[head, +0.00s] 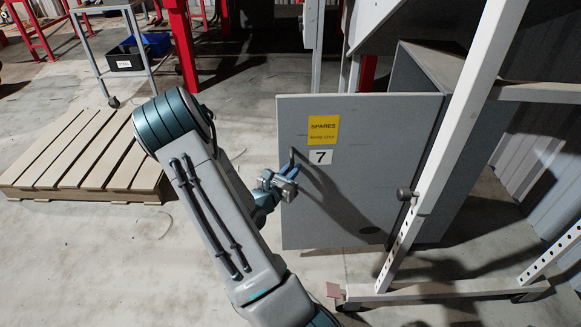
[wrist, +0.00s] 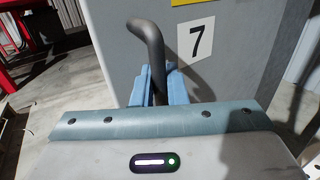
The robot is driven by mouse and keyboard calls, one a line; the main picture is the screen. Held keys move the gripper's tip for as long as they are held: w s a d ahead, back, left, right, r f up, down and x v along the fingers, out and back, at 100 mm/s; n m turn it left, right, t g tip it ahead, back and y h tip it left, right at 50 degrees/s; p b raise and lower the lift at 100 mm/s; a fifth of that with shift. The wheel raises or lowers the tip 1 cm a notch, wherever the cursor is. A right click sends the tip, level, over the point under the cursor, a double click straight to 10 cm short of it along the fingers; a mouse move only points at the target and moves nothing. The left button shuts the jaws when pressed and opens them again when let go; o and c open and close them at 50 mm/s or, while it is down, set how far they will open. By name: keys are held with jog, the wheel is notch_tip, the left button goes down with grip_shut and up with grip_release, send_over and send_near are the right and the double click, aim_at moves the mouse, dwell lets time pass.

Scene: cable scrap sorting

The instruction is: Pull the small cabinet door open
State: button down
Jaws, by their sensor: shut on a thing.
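The small cabinet's grey door (head: 350,205) stands ajar, swung out to the left of the cabinet body (head: 452,150). It carries a yellow "SPARES" label (head: 323,130) and a white plate with the number 7 (head: 319,157), which also shows in the wrist view (wrist: 196,38). A dark bent bar handle (wrist: 149,40) is near the door's left edge. My gripper (head: 286,176) is at that handle. In the wrist view its blue fingers (wrist: 158,86) are shut around the handle's lower part. The cabinet's inside is hidden behind the door.
A white frame post (head: 448,140) on a wheeled foot stands in front of the cabinet's right side. A wooden pallet (head: 85,160) lies at the left, with a trolley (head: 112,42) behind it.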

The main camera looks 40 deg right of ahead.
jog(key=c, duration=1.5)
grip_release()
jog(key=shift+d, duration=0.1)
jog(key=shift+c, duration=0.2)
jog(key=p+v, duration=0.2)
jog(key=v, duration=1.2)
